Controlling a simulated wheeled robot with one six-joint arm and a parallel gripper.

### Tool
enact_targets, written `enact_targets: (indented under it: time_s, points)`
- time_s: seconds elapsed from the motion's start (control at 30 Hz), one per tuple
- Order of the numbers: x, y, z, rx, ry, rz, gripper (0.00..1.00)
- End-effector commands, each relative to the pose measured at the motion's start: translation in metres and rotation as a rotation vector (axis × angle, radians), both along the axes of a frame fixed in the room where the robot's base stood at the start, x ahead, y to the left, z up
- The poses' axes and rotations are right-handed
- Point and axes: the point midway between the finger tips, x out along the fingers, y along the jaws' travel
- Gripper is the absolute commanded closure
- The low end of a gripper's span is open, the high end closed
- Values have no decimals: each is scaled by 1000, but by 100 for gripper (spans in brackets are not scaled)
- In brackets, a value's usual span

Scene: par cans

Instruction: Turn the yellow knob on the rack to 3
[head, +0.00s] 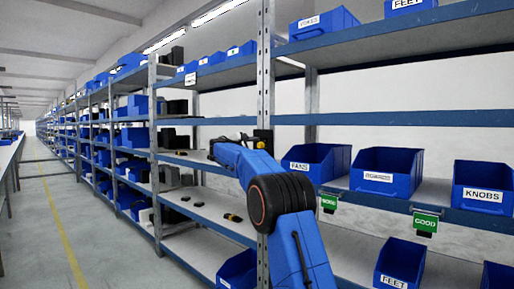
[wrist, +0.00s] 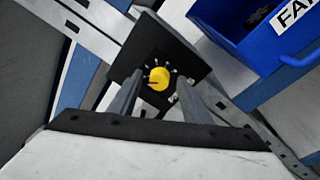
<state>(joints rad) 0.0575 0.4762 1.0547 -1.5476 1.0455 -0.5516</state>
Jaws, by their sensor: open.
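The yellow knob (wrist: 159,78) sits on a black panel (wrist: 150,42) fixed to the rack, seen in the wrist view. A dark pointer line shows on the knob, and small white marks surround it; the numbers are too small to read. My gripper (wrist: 158,92) is open, with one finger on each side of the knob. I cannot tell whether the fingers touch it. In the head view my blue arm reaches to the rack post, and the knob is hidden there; part of the black panel (head: 263,137) shows by the post.
A blue FANS bin (head: 318,163) stands right of the post and shows close to the panel in the wrist view (wrist: 245,45). A BOARDS bin (head: 387,173) and a KNOBS bin (head: 483,187) stand farther right. The aisle at left is clear.

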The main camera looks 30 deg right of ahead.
Motion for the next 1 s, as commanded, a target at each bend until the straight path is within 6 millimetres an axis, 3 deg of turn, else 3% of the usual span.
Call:
enact_targets:
  time_s: [0.27,0.43,0.77,1.0]
  points:
    - [0,-1,0,0,0,0,58]
    - [0,-1,0,0,0,0,97]
    - [0,-1,-1,13,-34,0,97]
    - [0,0,-1,59,-161,-1,97]
